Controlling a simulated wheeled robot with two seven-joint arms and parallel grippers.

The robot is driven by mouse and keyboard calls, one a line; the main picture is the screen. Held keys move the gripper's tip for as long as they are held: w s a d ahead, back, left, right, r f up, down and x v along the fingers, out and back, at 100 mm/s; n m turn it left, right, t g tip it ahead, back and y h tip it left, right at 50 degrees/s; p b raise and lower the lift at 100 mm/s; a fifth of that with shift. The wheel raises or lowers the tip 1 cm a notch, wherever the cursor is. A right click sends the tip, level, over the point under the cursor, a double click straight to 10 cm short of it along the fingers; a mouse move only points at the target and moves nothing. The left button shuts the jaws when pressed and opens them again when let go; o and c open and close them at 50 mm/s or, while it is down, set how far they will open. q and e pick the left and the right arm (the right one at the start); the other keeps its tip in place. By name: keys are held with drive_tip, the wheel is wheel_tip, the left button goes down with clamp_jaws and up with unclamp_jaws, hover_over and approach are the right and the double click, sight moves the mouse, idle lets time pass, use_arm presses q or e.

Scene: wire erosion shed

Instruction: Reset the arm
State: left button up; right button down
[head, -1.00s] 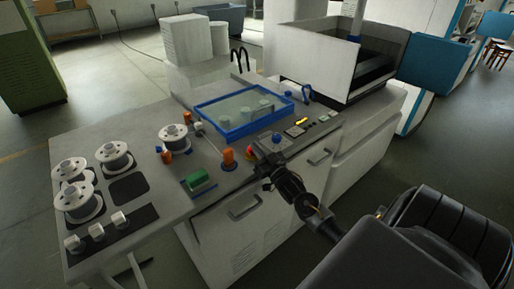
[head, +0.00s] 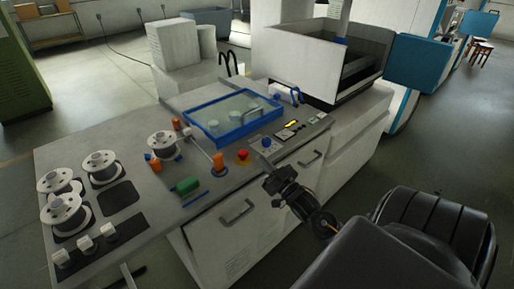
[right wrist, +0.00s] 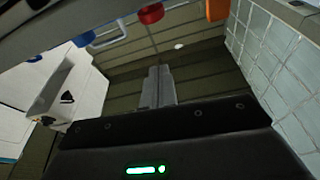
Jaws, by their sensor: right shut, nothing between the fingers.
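My right arm comes in from the lower right in the head view. My right gripper (head: 264,163) is shut and empty, at the front edge of the grey machine bench (head: 130,225), just in front of the control panel with the red button (head: 243,156) and blue knob (head: 266,143). In the right wrist view the closed fingers (right wrist: 158,84) show with nothing between them. My left gripper is not in view.
A blue-framed clear cover (head: 248,126), orange-topped posts (head: 219,163), a green block (head: 187,185) and several white spools (head: 62,213) stand on the bench. A drawer handle (head: 237,212) juts from its front. Open floor (head: 458,170) lies to the right.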

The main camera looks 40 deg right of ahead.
drive_tip(key=shift+s, duration=0.35)
drive_tip(key=shift+a+f, duration=0.1)
idle(0.3)
